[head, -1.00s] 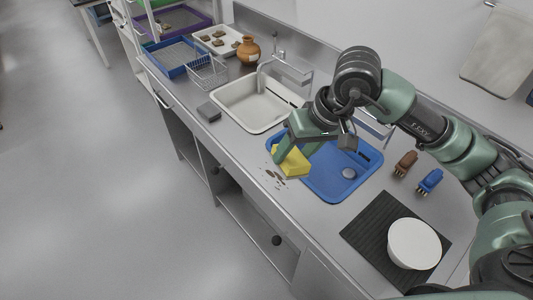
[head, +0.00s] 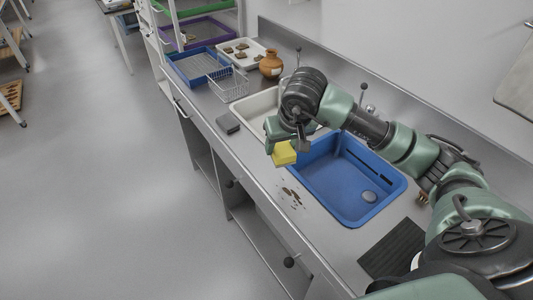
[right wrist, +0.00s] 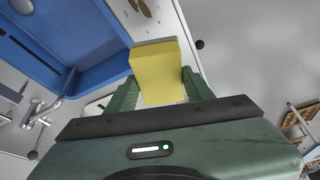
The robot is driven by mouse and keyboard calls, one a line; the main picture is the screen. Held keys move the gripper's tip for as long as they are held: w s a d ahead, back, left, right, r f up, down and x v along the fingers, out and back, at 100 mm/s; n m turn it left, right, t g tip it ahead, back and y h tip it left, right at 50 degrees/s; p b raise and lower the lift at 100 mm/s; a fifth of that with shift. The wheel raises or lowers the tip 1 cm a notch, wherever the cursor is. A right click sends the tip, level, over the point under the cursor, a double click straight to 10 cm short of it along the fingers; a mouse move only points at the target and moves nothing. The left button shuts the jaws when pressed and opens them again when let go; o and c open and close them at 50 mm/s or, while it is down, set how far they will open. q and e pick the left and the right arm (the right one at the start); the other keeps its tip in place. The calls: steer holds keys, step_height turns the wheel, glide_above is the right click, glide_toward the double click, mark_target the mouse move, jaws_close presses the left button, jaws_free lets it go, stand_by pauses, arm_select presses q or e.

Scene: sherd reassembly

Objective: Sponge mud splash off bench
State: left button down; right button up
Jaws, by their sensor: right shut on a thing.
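A yellow sponge (head: 283,153) is held in my right gripper (head: 276,142), above the bench near the left edge of the blue basin. In the right wrist view the sponge (right wrist: 158,75) sits between the two green fingers of the gripper (right wrist: 158,88). Brown mud spots (head: 292,196) lie on the grey bench (head: 247,150) in front of the blue basin, apart from the sponge. Part of the mud also shows at the top of the right wrist view (right wrist: 140,7). My left gripper is in neither view.
A blue basin (head: 340,203) and a white basin (head: 245,106) are set in the bench. A grey block (head: 228,123) lies near the front edge. A wire rack (head: 229,88), a blue tray (head: 190,80) and a brown jar (head: 271,66) stand farther back. A black mat (head: 392,250) lies at the right.

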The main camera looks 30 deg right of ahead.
steer(key=shift+w+f, duration=0.2)
steer(key=shift+f, duration=0.25)
steer(key=shift+f+b, duration=1.4)
steer(key=shift+f, duration=0.7)
steer(key=shift+s, duration=0.1)
